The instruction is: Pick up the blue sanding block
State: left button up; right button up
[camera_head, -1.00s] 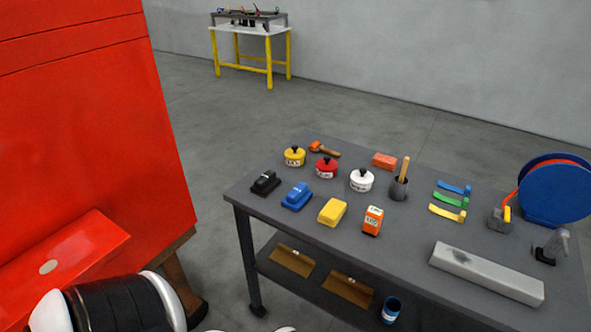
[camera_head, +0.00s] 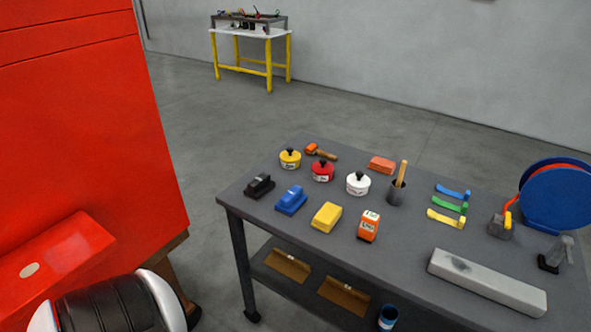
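The blue sanding block (camera_head: 291,200) sits on the grey table (camera_head: 400,258) near its front left edge. It lies between a black block (camera_head: 260,185) on its left and a yellow block (camera_head: 327,216) on its right. Nothing is touching it from above. Neither of my grippers shows in the head view.
Yellow (camera_head: 290,158), red (camera_head: 323,171) and white (camera_head: 358,183) lidded pots stand behind the blocks. An orange box (camera_head: 369,226) and a long grey bar (camera_head: 486,282) are to the right. A large red panel (camera_head: 75,130) stands at the left, with floor between it and the table.

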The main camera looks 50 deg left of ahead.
aim_at(292, 201)
jog(key=i+u, duration=0.1)
jog(key=u, duration=0.25)
jog(key=i+u, duration=0.15)
jog(key=u, duration=0.2)
jog(key=i+l+u, duration=0.1)
jog(key=u, duration=0.25)
